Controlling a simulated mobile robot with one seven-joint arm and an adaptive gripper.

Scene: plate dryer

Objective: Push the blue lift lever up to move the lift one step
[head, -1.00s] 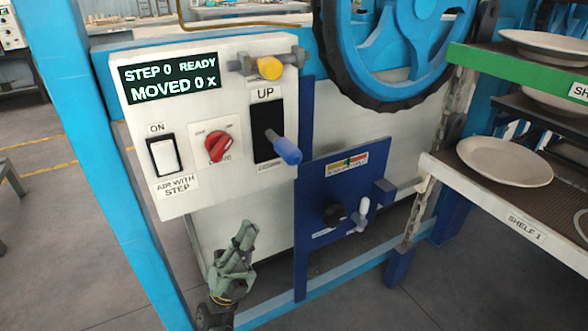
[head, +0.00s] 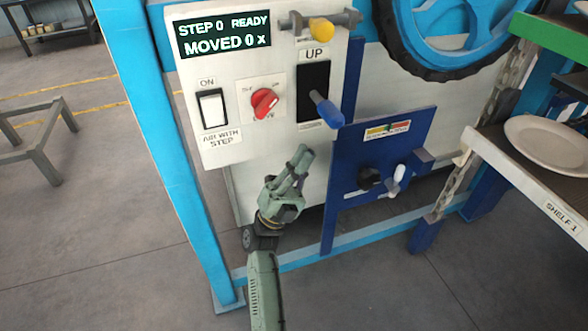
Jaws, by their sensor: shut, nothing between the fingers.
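The blue lift lever (head: 327,110) sticks out from a black slot marked UP at the top, on the right side of the white control panel (head: 243,143). My gripper (head: 304,155) is shut and empty, pointing upward below the panel's lower edge. In the picture its fingertips are below and a little left of the lever, apart from it. The display (head: 221,35) reads STEP 0 READY, MOVED 0 x.
A white rocker switch (head: 211,108) and red knob (head: 264,102) sit left of the lever; a yellow-ended part (head: 321,29) is above. A blue panel (head: 345,220) with small valves is at lower right. Shelves with a plate (head: 550,144) stand right.

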